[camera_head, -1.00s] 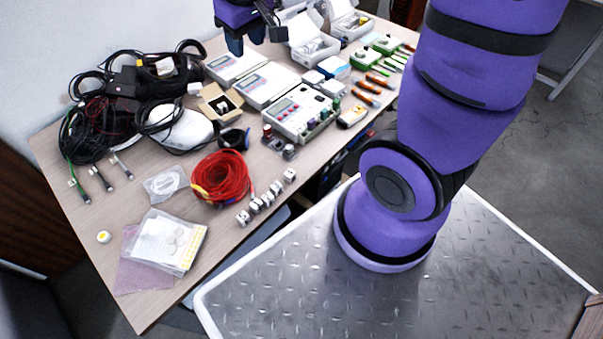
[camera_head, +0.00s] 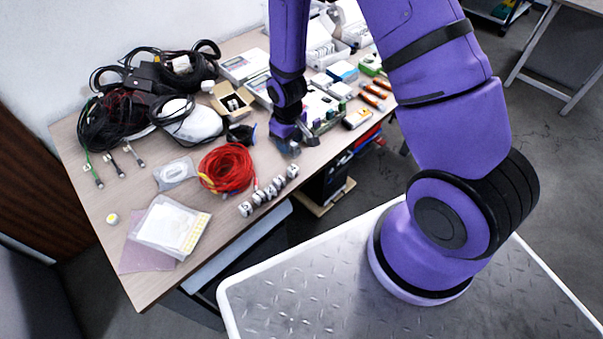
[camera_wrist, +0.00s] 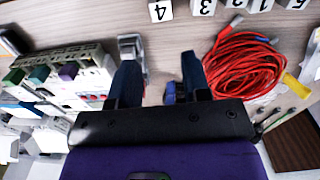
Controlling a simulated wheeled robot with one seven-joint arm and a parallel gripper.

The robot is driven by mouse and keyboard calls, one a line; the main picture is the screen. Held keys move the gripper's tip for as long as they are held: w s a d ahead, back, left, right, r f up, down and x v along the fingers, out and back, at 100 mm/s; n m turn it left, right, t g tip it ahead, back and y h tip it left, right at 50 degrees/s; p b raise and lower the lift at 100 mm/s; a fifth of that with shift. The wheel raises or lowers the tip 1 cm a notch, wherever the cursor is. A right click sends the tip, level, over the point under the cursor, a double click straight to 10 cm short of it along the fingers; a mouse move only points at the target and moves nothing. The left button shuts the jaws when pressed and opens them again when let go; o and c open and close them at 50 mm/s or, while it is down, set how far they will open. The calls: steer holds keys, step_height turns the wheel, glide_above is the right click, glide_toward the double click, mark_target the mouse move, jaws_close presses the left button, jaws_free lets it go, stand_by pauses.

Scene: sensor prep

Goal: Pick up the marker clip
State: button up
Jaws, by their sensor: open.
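A row of several small white numbered blocks, which look like the marker clips (camera_head: 268,192), lies along the near table edge right of the red cable coil. I cannot tell which one is meant. In the wrist view, they are at the top edge, with a "4" block (camera_wrist: 160,10) and a "3" block (camera_wrist: 204,7) readable. My gripper (camera_head: 288,148) points down above the table, behind the row and apart from it. In the wrist view, its two fingers (camera_wrist: 158,76) are spread, with bare table between their tips and a small blue thing further back.
The red cable coil (camera_head: 227,168) is close to my gripper on one side. The grey device with coloured terminals (camera_wrist: 60,72) is on the other. A metal piece (camera_wrist: 131,46) lies near one fingertip. The bare table (camera_wrist: 175,35) lies between the fingers and blocks.

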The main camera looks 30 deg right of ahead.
mark_target(292, 167)
steer(key=shift+s+d+f, duration=0.1)
steer(key=shift+s+f, duration=0.1)
steer(key=shift+f, duration=0.55)
step_height(292, 167, down, 5)
steer(key=shift+r, duration=0.1)
steer(key=f, duration=0.3)
steer(key=shift+s+f, duration=0.3)
steer(key=shift+f, duration=0.8)
steer(key=c, duration=0.7)
